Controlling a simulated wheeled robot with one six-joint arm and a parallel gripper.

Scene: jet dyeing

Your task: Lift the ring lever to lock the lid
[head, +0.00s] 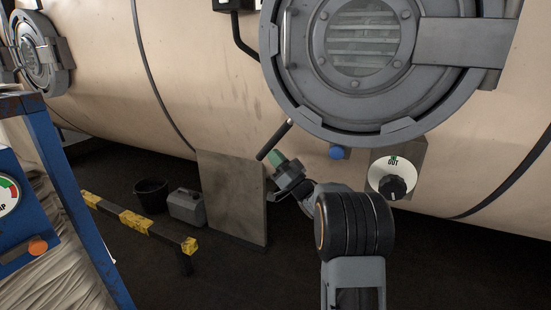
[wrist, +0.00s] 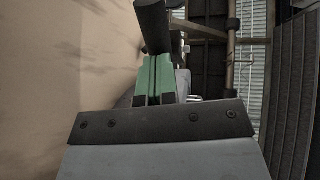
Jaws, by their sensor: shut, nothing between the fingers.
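The round grey lid (head: 362,122) with its slatted window sits closed in its ring on the beige vessel. The ring lever (head: 275,139) is a dark rod slanting down and left from the ring's lower left. My gripper (head: 275,158) has green fingertips and is right by the lever's lower end, just under it. In the wrist view the lever (wrist: 153,26) shows as a dark cylinder over the tips of the green fingers (wrist: 153,78). The fingers are shut together with nothing between them. I cannot tell whether they touch the lever.
A black dial marked OUT (head: 392,178) and a blue knob (head: 338,153) sit below the lid. A grey panel (head: 232,196) stands left of my gripper. A yellow-black barrier (head: 137,222), a bucket (head: 150,191), a canister (head: 187,206) and a blue-framed cart (head: 75,190) are farther left.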

